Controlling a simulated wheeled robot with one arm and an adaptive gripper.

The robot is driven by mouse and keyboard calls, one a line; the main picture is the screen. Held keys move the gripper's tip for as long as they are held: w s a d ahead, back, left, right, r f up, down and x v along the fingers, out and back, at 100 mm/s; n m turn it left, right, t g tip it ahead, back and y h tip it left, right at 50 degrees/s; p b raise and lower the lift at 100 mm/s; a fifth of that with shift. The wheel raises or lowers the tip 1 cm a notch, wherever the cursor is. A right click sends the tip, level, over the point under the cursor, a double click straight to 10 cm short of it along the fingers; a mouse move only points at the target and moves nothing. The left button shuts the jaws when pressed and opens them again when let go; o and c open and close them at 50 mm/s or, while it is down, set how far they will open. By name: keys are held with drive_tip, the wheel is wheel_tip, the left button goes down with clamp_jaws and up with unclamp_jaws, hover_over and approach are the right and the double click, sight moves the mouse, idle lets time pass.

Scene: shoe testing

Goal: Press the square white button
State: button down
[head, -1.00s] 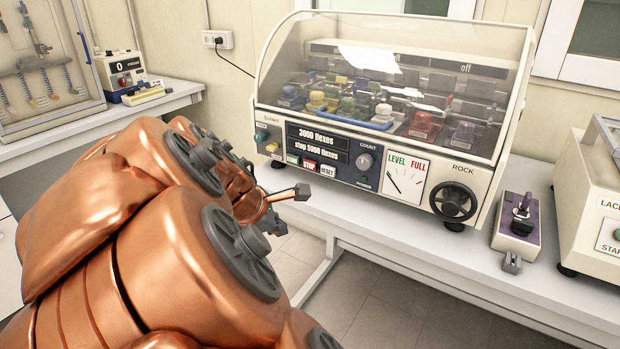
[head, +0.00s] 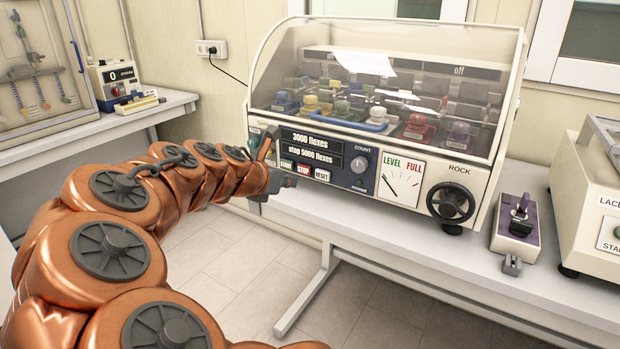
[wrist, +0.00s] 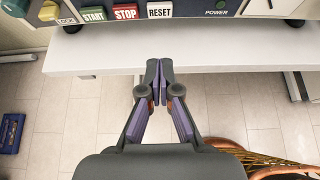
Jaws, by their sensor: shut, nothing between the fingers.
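The square white button, labelled RESET (head: 322,174), is on the front panel of the flex-testing machine (head: 470,178), right of the red STOP button (head: 303,169). In the wrist view the RESET button (wrist: 160,11) shows at the top edge, right of STOP (wrist: 125,13). My gripper (head: 289,182) is just below and left of the buttons in the head view. In the wrist view my gripper (wrist: 160,64) is shut and empty, its tips pointing toward the panel. It appears apart from the button.
A green START button (wrist: 93,15) sits left of STOP. The white table's front edge (wrist: 105,57) lies under my fingers. A purple-topped control box (head: 518,225) stands right of the machine.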

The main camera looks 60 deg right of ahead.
drive_tip(key=p, duration=0.1)
approach(321, 177)
drive_tip(key=d+f, duration=0.3)
drive_tip(key=shift+s+d+f, duration=0.1)
drive_tip(key=shift+d+f, duration=0.05)
drive_tip(key=shift+d, duration=0.1)
drive_tip(key=shift+d+p, duration=0.4)
drive_tip(key=shift+d, duration=0.75)
